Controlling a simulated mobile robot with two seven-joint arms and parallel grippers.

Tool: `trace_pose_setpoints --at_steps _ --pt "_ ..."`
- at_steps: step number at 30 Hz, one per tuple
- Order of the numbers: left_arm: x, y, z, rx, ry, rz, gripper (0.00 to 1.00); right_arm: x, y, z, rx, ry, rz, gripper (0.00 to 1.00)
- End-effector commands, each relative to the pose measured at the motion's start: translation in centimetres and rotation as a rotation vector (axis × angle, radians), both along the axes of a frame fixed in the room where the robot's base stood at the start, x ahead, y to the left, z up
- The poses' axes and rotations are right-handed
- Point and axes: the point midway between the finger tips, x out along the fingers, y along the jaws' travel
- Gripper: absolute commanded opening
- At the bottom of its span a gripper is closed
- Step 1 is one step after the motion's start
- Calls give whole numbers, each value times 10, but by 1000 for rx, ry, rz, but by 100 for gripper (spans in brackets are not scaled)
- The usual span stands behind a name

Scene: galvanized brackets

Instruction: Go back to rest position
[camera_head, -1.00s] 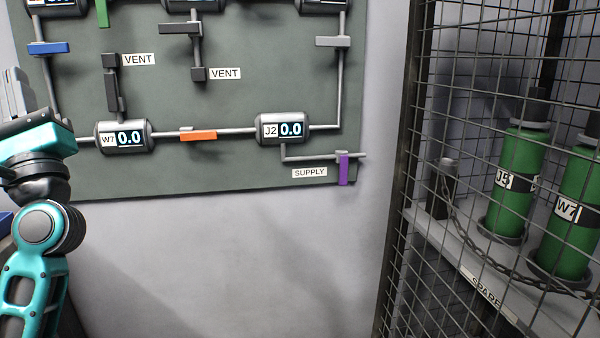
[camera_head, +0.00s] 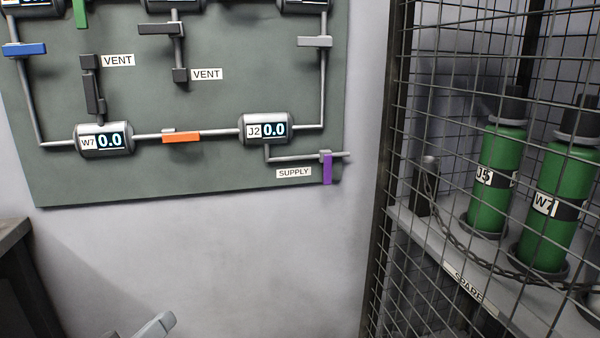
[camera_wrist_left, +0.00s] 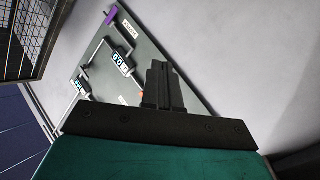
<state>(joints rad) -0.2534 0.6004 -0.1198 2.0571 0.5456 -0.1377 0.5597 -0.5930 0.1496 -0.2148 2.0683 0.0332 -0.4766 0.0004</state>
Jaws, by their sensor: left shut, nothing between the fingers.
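My left gripper (camera_head: 157,325) shows only as a grey tip at the bottom edge of the head view, below the panel and in front of the wall. In the left wrist view its dark fingers (camera_wrist_left: 162,88) are together with nothing between them. The rest of the left arm is out of the head view. My right gripper is in neither view. The green-grey panel (camera_head: 210,100) hangs on the wall and is apart from the gripper in the head view.
The panel carries an orange handle (camera_head: 181,137), a purple handle (camera_head: 327,168) and displays reading 0.0. A mesh cage (camera_head: 395,150) with green cylinders (camera_head: 495,180) stands at right. A dark bench edge (camera_head: 15,235) is at left. The wall below the panel is clear.

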Motion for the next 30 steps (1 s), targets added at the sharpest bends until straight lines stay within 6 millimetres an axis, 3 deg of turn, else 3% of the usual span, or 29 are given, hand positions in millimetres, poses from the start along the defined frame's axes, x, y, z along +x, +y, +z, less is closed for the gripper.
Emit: trace_pose_setpoints --at_steps 1,6,13,29,30 --pt "-17 -3 -34 146 55 -14 0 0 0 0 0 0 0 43" --pt "-72 -5 -117 597 179 -100 0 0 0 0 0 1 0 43" --pt "-150 6 -191 1083 299 -284 0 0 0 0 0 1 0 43" --pt "-132 -89 -172 631 350 -79 0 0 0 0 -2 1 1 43" --pt "-133 -84 -157 647 351 -80 0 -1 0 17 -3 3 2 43"
